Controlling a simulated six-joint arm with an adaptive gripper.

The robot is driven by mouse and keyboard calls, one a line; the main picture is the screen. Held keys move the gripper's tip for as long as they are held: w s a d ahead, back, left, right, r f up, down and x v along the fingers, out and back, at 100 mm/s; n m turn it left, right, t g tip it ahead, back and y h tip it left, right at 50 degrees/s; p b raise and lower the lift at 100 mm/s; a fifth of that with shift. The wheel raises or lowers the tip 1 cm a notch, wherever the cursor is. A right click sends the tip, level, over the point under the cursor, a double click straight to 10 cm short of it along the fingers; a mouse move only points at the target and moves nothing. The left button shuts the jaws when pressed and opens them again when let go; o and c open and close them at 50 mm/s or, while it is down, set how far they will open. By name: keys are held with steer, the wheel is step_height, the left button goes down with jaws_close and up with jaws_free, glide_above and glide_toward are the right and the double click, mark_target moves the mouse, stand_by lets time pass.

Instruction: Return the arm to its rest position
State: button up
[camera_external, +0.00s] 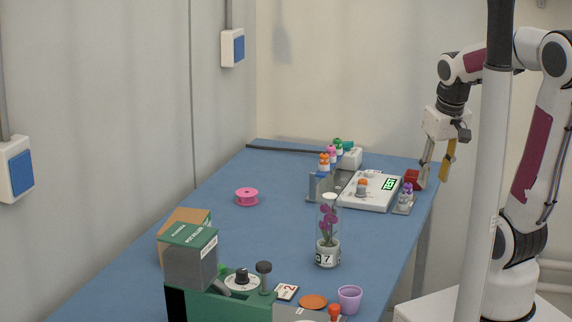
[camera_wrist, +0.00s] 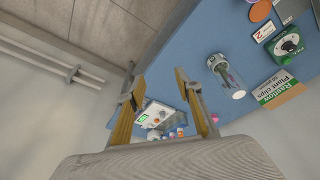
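My gripper (camera_external: 436,174) hangs from the raised arm at the right, near the far right edge of the blue table (camera_external: 285,205). Its two yellow-padded fingers are spread apart. In the wrist view the fingers of my gripper (camera_wrist: 161,80) also stand apart, with nothing held between them. The table top shows beyond the fingers, at a slant. In the external view a pale post stands in front of part of my arm.

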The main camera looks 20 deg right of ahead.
steer(key=s+r+t, duration=0.2)
steer(key=s+r, duration=0.1)
steer(key=s, duration=0.4)
steer(key=shift+s+r+t, duration=0.15)
steer(key=shift+r+t, duration=0.1)
steer(key=shift+t, duration=0.15)
